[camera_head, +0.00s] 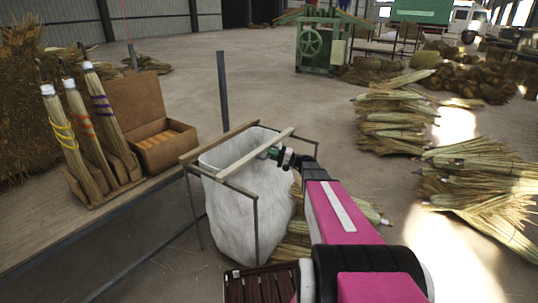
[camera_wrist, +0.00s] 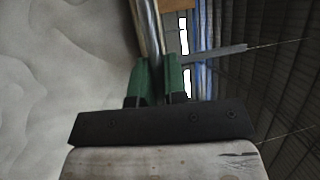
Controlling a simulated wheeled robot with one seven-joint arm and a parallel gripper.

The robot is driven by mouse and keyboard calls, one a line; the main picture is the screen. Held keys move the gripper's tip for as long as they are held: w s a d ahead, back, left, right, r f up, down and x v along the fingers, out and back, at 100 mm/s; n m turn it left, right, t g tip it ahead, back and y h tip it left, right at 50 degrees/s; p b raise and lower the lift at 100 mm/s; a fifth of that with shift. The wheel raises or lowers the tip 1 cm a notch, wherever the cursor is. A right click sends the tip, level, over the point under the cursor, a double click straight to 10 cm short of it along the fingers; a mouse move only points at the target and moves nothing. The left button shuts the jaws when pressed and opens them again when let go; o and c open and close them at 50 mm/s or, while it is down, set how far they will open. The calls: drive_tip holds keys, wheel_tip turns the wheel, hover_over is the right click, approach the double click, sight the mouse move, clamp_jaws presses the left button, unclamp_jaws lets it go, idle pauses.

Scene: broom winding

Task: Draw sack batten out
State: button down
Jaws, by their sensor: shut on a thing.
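The pale wooden batten (camera_head: 242,165) lies slanting across the mouth of the white sack (camera_head: 232,215). Its ends are at or just above the front and back rails of the metal frame (camera_head: 256,230); contact is unclear. A darker batten (camera_head: 212,143) lies along the sack's left side. My gripper (camera_head: 269,153) reaches in from the right, its green fingers shut on the pale batten near its middle. In the wrist view the green fingers (camera_wrist: 157,75) are close together around a narrow bar. Whether the sack's cloth is still on the pale batten is unclear.
A bench (camera_head: 125,205) at the left holds several upright brooms (camera_head: 78,130) and a cardboard box (camera_head: 165,145). A dark post (camera_head: 222,90) stands behind the frame. Straw bundles (camera_head: 395,115) lie on the floor at right and beside the sack.

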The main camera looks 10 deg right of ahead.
drive_tip(key=s+d, duration=0.9)
drive_tip(key=shift+s+d, duration=0.35)
drive_tip(key=c, duration=1.2)
unclamp_jaws()
drive_tip(key=shift+d, duration=0.1)
drive_tip(key=v, duration=1)
drive_tip(key=shift+s+d+f, duration=0.15)
drive_tip(key=shift+d, duration=0.15)
